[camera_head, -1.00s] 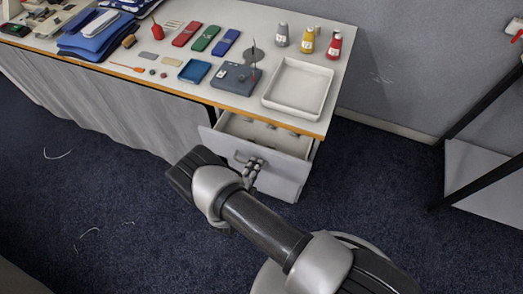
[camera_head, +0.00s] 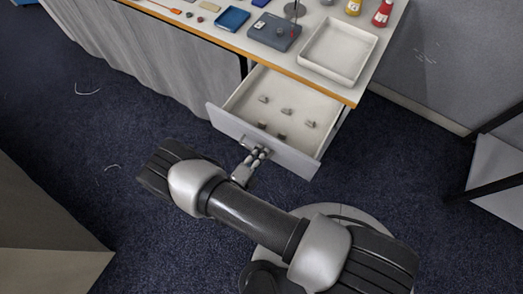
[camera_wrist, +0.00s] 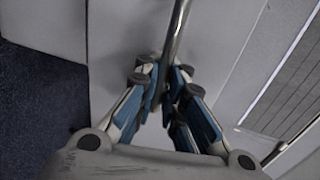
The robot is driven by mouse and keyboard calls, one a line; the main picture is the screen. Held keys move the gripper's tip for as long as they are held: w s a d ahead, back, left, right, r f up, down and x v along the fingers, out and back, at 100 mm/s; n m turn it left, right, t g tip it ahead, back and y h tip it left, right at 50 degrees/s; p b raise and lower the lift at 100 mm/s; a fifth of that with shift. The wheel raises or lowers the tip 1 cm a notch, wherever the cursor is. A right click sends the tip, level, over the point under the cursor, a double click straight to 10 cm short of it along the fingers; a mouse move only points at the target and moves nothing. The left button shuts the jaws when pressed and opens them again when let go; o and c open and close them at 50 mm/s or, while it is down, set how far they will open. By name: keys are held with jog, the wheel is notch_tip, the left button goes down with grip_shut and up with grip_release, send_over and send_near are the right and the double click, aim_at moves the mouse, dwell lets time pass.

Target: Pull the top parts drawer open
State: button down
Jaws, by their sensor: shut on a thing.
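The top parts drawer (camera_head: 283,98) stands out from under the table's right end in the head view, with several small grey parts on its pale floor. Its grey front panel (camera_head: 292,157) faces my arm. My gripper (camera_head: 257,153) is at the front panel, shut on the drawer's handle. In the wrist view the handle is a shiny metal bar (camera_wrist: 178,28) running between the blue-padded fingers of my gripper (camera_wrist: 165,88). In the head view the fingers hide most of the handle.
The table (camera_head: 388,42) holds a white tray (camera_head: 338,50), a grey device (camera_head: 274,32), a blue tray (camera_head: 232,18) and bottles. A black-framed shelf (camera_head: 497,165) stands at the right. Dark carpet (camera_head: 60,130) lies open at the left.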

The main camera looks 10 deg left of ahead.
jog(key=shift+r, duration=0.15)
jog(key=c, duration=2)
grip_release()
jog(key=v, duration=1.2)
